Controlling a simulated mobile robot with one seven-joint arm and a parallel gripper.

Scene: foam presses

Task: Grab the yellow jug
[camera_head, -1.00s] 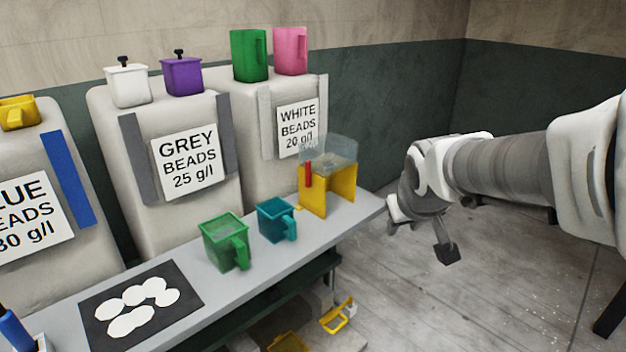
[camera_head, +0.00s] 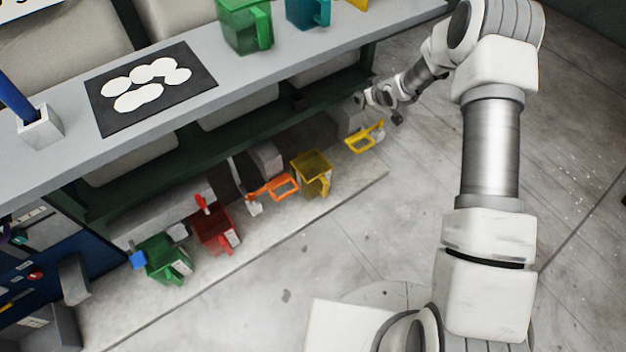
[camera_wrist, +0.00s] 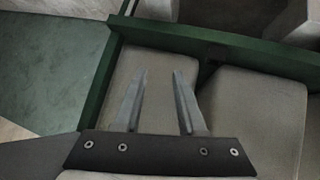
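A yellow jug (camera_head: 312,174) stands on the low concrete step under the bench in the head view. A second yellow item with an open loop handle (camera_head: 365,137) lies to its right and farther back; its full shape is hard to tell. My gripper shows in the wrist view (camera_wrist: 160,74) with two fingers apart and nothing between them. In the head view my arm's end is small and partly unclear, up and right of the yellow jug, close to the looped yellow item. No yellow jug shows in the wrist view.
A green jug (camera_head: 245,27) and a teal jug (camera_head: 307,12) stand on the bench. The floor (camera_head: 340,235) in front is clear.

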